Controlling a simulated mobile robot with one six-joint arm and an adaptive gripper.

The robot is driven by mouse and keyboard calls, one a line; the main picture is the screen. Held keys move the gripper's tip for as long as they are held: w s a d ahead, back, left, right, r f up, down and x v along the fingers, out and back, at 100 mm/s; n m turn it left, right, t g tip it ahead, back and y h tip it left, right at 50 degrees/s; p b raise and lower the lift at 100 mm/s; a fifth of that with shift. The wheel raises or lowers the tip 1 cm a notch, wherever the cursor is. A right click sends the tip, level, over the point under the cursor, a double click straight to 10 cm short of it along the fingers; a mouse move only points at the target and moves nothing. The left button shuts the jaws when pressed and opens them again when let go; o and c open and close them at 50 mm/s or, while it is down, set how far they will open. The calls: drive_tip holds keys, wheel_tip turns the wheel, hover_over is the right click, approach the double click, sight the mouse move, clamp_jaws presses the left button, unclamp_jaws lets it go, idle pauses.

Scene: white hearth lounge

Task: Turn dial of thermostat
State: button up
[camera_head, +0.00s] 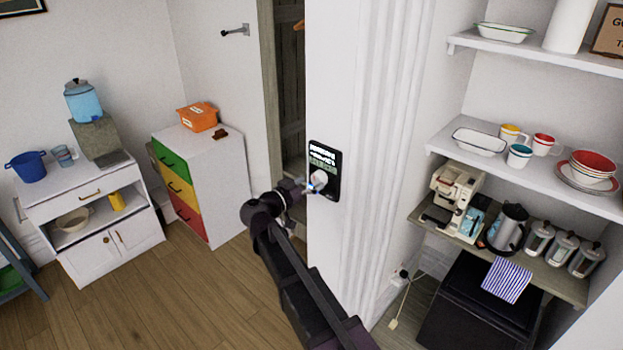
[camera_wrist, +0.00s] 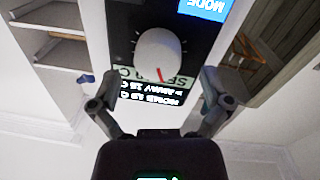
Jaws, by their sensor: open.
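The thermostat (camera_head: 324,158) is a black panel with a lit text display, mounted on the white wall pillar. Its white round dial (camera_wrist: 158,53) has a red pointer mark and tick marks around it, and shows upside down in the wrist view. A blue MODE label (camera_wrist: 206,8) is on the panel beyond the dial. My gripper (camera_wrist: 156,78) is open, with one finger on each side of the dial in the picture. I see no finger clearly touching the dial. In the head view, my gripper (camera_head: 312,187) is at the panel's lower left and partly overlaps the dial.
A shelf unit (camera_head: 525,170) with dishes, a coffee machine and a kettle is right of the pillar. A doorway (camera_head: 290,80) is left of it. A cabinet with coloured drawers (camera_head: 200,185) and a white cabinet (camera_head: 110,251) stand at left. Wooden floor (camera_head: 185,290) is open in front.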

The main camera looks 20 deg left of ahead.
drive_tip(key=shift+x, duration=1.15)
